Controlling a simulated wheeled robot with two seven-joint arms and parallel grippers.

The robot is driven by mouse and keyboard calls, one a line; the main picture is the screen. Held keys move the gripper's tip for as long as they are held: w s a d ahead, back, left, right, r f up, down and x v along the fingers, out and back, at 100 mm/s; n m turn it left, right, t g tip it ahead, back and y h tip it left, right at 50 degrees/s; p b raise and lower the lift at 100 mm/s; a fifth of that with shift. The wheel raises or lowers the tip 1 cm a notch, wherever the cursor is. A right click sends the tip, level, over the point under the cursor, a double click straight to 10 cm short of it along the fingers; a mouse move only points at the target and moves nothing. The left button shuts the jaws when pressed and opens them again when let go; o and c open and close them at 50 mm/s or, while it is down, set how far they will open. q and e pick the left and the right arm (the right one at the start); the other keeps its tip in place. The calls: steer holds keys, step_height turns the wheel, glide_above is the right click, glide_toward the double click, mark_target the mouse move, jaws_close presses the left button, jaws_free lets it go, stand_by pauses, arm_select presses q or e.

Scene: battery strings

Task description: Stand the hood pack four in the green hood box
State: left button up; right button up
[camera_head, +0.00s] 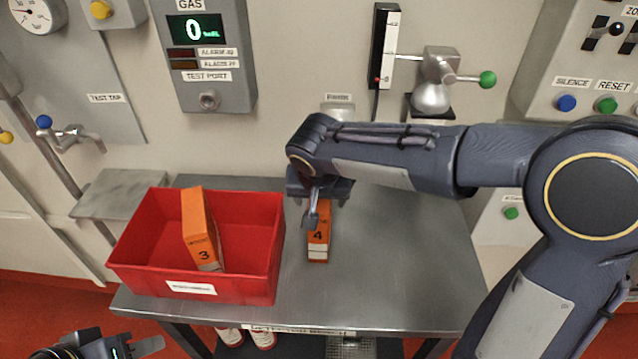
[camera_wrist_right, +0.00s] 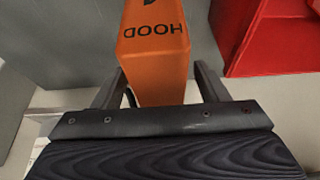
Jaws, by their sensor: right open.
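The hood pack four (camera_head: 318,241) is an orange box marked 4, with a pale band at its lower end, standing on the grey metal table (camera_head: 400,270). My right gripper (camera_head: 317,205) is over its top. In the right wrist view, the pack's orange face (camera_wrist_right: 155,50) reads HOOD, and the open fingers of the right gripper (camera_wrist_right: 158,88) lie on either side of it, with no clear grip. My left gripper (camera_head: 115,346) is at the bottom left, partly cut off, and its jaw state is unclear. No green box shows in either view.
A red box (camera_head: 225,290) with a white label stands left of pack four and holds an orange pack marked 3 (camera_head: 200,230), which leans. It also shows in the right wrist view (camera_wrist_right: 270,45). The table right of pack four is clear. A wall with gauges and valves is behind.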

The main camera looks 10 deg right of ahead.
steer(key=v, duration=1)
steer(key=shift+s, duration=0.1)
steer(key=s+d+f+y, duration=0.3)
steer(key=s+d+f, duration=0.1)
steer(key=s+d, duration=0.5)
steer(key=shift+s+d+n, duration=0.4)
steer(key=shift+s, duration=0.25)
steer(key=shift+n+t+y, duration=0.3)
steer(key=shift+t+y, duration=0.3)
steer(key=shift+y, duration=0.3)
steer(key=s+f, duration=0.1)
steer(key=s, duration=0.2)
steer(key=s+f, duration=0.2)
steer(key=s, duration=0.1)
steer(key=s+f, duration=0.2)
steer(key=shift+s+d, duration=0.25)
steer(key=shift+s, duration=0.15)
steer(key=shift+o, duration=0.4)
steer(key=shift+s+a+f, duration=0.1)
steer(key=shift+s+f, duration=0.2)
